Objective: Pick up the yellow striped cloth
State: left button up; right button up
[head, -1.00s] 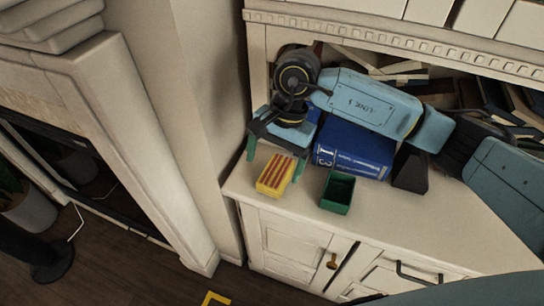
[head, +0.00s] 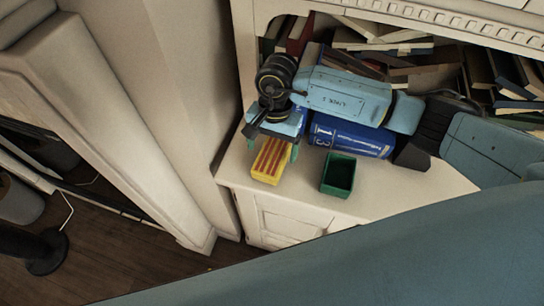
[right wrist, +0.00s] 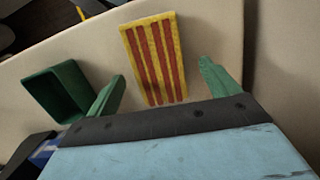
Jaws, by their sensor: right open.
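The yellow striped cloth (head: 271,161), a folded block with red stripes, lies on the pale cabinet top near its left end. It also shows in the right wrist view (right wrist: 155,58), between and just beyond the fingertips. My right gripper (head: 270,150) is at the far end of the cloth; in the right wrist view its two green fingers (right wrist: 163,82) stand apart, one on each side of the cloth's near end. The gripper is open and empty. My left gripper is not in view.
A green open box (head: 338,175) stands right of the cloth, close to one finger in the right wrist view. Shelves of books (head: 400,50) are at the back; a wall edge is left.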

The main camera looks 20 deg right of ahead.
aim_at(272, 155)
jog(key=shift+s+f, duration=0.15)
jog(key=shift+f, duration=0.5)
jog(key=shift+s+f, duration=0.15)
jog(key=shift+f, duration=0.45)
jog(key=shift+a+f, duration=0.1)
jog(key=shift+f, duration=0.2)
jog(key=c, duration=1)
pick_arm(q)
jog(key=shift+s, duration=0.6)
pick_arm(e)
jog(key=shift+c, duration=0.3)
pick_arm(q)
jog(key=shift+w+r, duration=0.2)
pick_arm(e)
notch_tip(272, 155, up, 10)
